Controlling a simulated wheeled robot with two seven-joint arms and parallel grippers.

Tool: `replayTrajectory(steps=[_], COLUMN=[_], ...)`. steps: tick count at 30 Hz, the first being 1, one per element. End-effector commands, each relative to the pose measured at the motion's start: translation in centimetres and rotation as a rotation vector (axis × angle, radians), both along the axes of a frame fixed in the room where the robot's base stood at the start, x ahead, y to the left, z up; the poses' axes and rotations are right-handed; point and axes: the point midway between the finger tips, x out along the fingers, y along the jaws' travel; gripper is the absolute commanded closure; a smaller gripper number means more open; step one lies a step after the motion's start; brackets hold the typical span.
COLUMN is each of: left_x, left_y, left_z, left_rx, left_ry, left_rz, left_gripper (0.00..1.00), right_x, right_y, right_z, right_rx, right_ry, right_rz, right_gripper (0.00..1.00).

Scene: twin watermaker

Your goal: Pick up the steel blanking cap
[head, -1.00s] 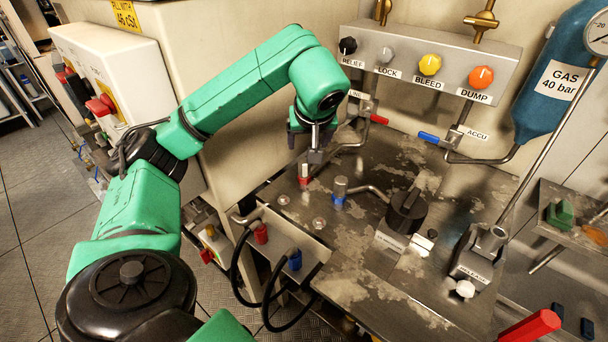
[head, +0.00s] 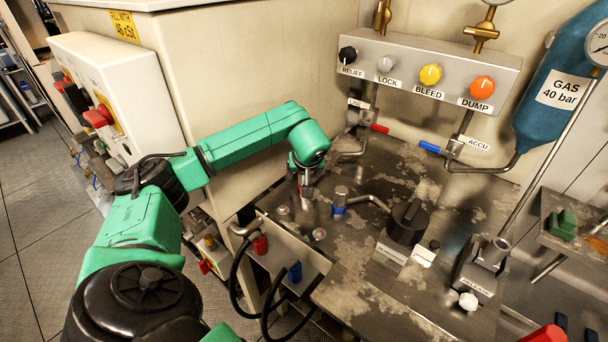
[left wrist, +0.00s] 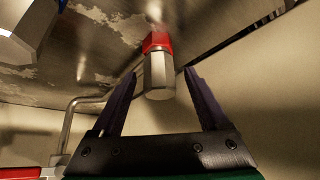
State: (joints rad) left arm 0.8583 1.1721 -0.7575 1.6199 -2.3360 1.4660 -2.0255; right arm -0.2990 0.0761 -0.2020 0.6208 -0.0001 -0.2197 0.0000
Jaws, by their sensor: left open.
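A steel cap with a red collar (left wrist: 158,76) shows in the left wrist view, between the two dark fingers of my left gripper (left wrist: 161,85). The fingers are open, with a visible gap on each side of the cap. In the head view my left gripper (head: 304,180) points down over this red-collared fitting and hides most of it. A second steel cap with a blue collar (head: 340,199) stands upright to its right on the worn metal bench top (head: 360,255). Part of it also shows at the upper left of the left wrist view (left wrist: 20,35). My right gripper is out of view.
A black rotary knob (head: 407,222) stands to the right. A panel with red and blue hose plugs (head: 285,255) hangs at the front edge. A valve block (head: 430,70) is behind. The front bench surface is mostly clear.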

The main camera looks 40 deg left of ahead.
Motion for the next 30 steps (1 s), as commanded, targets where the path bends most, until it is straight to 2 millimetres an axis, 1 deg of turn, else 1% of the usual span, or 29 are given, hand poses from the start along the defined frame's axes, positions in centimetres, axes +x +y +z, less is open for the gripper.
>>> replayTrajectory(steps=[2, 3, 5, 6, 8, 9, 19, 23, 26, 29, 30], left_x=[0.0, 0.0, 0.0, 0.0, 0.0, 0.0, 0.0, 0.1, 0.1, 0.1, 0.2], left_y=[0.0, 0.0, 0.0, 0.0, 0.0, 0.0, 0.0, 0.0, 0.0, 0.0, 0.0], left_z=[0.0, 0.0, 0.0, 0.0, 0.0, 0.0, 0.2, 1.3, 3.1, 6.1, 7.6], left_rx=[0.000, 0.000, 0.000, 0.000, 0.000, 0.000, 0.000, 0.002, 0.001, 0.001, -0.001], left_ry=[0.000, 0.000, 0.000, 0.000, 0.000, 0.000, -0.002, -0.004, -0.007, -0.009, -0.011], left_rz=[0.000, 0.000, 0.000, 0.000, 0.000, 0.000, 0.000, 0.001, 0.001, 0.001, 0.002], left_gripper=[0.22, 0.30, 0.53, 0.68, 0.91, 1.00, 1.00, 1.00, 1.00, 1.00, 1.00], right_x=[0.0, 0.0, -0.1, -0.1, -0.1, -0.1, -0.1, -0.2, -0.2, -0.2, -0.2], right_y=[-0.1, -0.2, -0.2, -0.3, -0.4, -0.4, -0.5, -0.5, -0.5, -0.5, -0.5], right_z=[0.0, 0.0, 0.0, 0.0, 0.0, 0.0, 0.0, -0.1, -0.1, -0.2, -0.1], right_rx=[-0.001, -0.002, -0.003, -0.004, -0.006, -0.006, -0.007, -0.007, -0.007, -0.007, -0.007], right_ry=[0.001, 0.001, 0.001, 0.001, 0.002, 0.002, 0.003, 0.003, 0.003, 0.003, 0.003], right_rz=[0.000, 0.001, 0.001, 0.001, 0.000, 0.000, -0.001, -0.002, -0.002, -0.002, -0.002], right_gripper=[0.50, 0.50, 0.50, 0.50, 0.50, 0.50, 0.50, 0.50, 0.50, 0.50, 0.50])
